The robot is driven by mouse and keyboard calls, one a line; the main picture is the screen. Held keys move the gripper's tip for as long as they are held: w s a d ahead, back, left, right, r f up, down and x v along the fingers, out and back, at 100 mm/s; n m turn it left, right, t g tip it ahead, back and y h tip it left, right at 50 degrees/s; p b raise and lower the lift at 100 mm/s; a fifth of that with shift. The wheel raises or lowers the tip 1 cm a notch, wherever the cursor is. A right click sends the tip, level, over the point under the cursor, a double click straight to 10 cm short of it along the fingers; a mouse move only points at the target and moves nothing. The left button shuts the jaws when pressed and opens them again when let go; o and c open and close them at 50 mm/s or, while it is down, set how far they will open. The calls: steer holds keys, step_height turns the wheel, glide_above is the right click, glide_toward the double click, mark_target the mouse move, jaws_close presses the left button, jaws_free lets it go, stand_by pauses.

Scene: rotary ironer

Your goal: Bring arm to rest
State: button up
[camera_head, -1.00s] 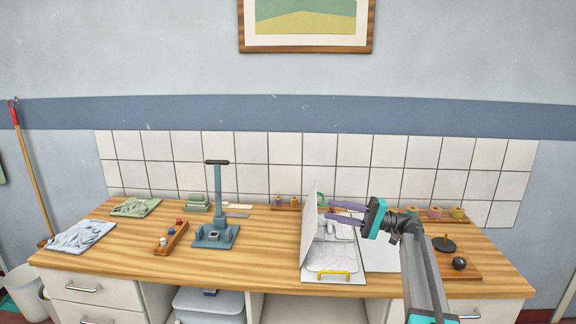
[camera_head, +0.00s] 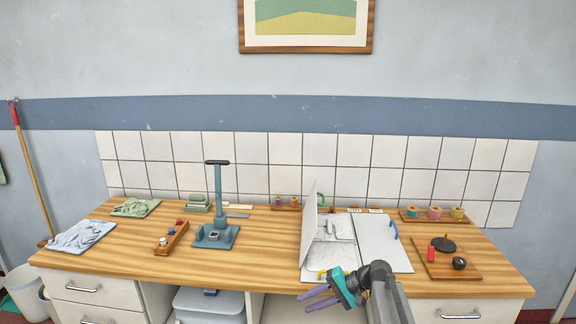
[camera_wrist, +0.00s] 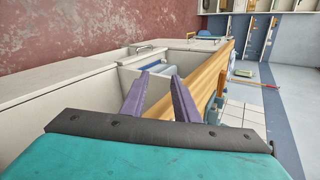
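My gripper (camera_head: 317,299) is at the front edge of the wooden bench, in front of the white folding board, and points left. Its two purple fingers are apart with nothing between them. In the wrist view the open fingers (camera_wrist: 160,100) also show empty, with the bench edge and drawer fronts beyond them. My arm comes in from the lower right and hides part of the bench's front edge.
The white board (camera_head: 385,245) has one raised flap (camera_head: 309,222) near my gripper. A blue press stand (camera_head: 217,236), folded cloths (camera_head: 82,237) and a small wooden rack (camera_head: 172,238) stand to the left. A wooden board with a black disc (camera_head: 443,244) and spools (camera_head: 435,212) lie right.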

steer(key=s+d+f+n+h, duration=0.1)
steer(key=s+d+f+h, duration=0.25)
steer(key=s+f, duration=0.25)
steer(key=s+d+f+n+g+h, duration=0.1)
steer(key=s+d+f+h, duration=0.25)
steer(key=s+f, duration=0.25)
steer(key=s+d+f+n+h, duration=0.1)
steer(key=s+d+f+h, duration=0.25)
steer(key=s+f, duration=0.25)
steer(key=s+f+g+b, duration=0.5)
steer(key=s+f+b, duration=0.5)
steer(key=s+f, duration=1.5)
step_height(320, 180, down, 3)
steer(key=shift+a+r+g+h, duration=0.1)
steer(key=shift+a+g+h, duration=0.2)
steer(key=shift+g+h, duration=0.1)
steer(key=c, duration=0.7)
jaws_close()
